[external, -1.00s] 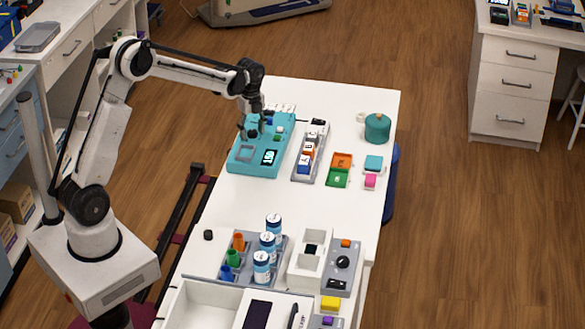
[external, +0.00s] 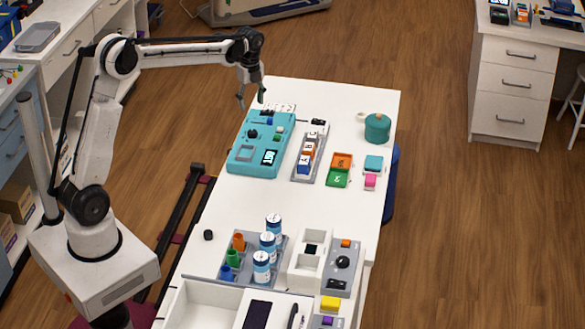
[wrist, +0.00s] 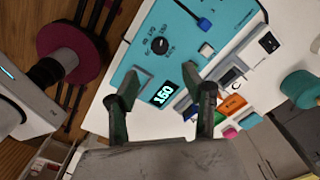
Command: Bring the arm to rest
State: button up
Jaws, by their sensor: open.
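My gripper (external: 252,97) is open and empty. In the external view it hangs above the far left edge of the white table, over the upper left of the teal device (external: 245,165). In the wrist view its two dark green fingers (wrist: 163,108) stand apart with nothing between them touching.
A grey tray with lettered blocks (external: 308,155), orange and green bins (external: 338,179) and a teal pot (external: 377,127) stand right of the device. Several white-and-blue bottles (external: 267,241) stand nearer the front. The middle of the table (external: 270,198) is clear.

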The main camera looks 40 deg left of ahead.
jog(key=shift+r, duration=0.1)
jog(key=s+r+n+t, duration=0.25)
jog(key=s+n, duration=0.25)
jog(key=s, duration=0.4)
jog(key=s+r+n+t, duration=0.1)
jog(key=s+r+n, duration=0.35)
jog(key=s, duration=0.45)
jog(key=s+f+n+t, duration=0.2)
jog(key=s+n, duration=0.3)
jog(key=s, duration=0.3)
jog(key=s+f+n+t, duration=0.1)
jog(key=s+f+n, duration=0.3)
jog(key=s+n, duration=0.2)
jog(key=shift+s+f+t, duration=0.25)
jog(key=shift+s+t, duration=0.1)
jog(key=shift+s, duration=0.9)
